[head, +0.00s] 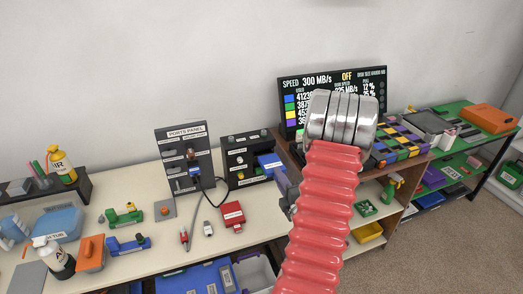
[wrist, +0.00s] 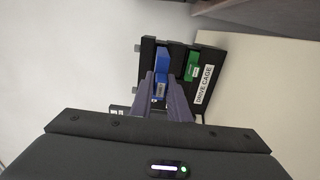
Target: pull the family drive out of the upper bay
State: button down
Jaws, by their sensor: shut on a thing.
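The black drive cage (wrist: 171,50) shows in the wrist view, turned sideways, with a white label reading DRIVE CAGE. A blue drive (wrist: 162,60) and a green drive (wrist: 192,66) sit in its two bays. My gripper (wrist: 165,90) is shut on the outer end of the blue drive. The drive's small label is too blurred to read, so I cannot tell its name. In the head view the cage (head: 236,148) stands at the back of the bench, and the blue drive (head: 268,161) sticks out of it. My red arm hides part of the gripper there.
A dark ports panel (head: 184,158) with a cable stands left of the cage. A red labelled box (head: 232,214) lies on the bench in front. A monitor (head: 300,95) and a shelf unit (head: 400,165) stand to the right.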

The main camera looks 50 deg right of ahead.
jog(key=shift+s+a, duration=0.15)
jog(key=shift+s, duration=0.1)
jog(key=s+a+r, duration=0.3)
jog(key=s, duration=0.2)
dwell(0.9)
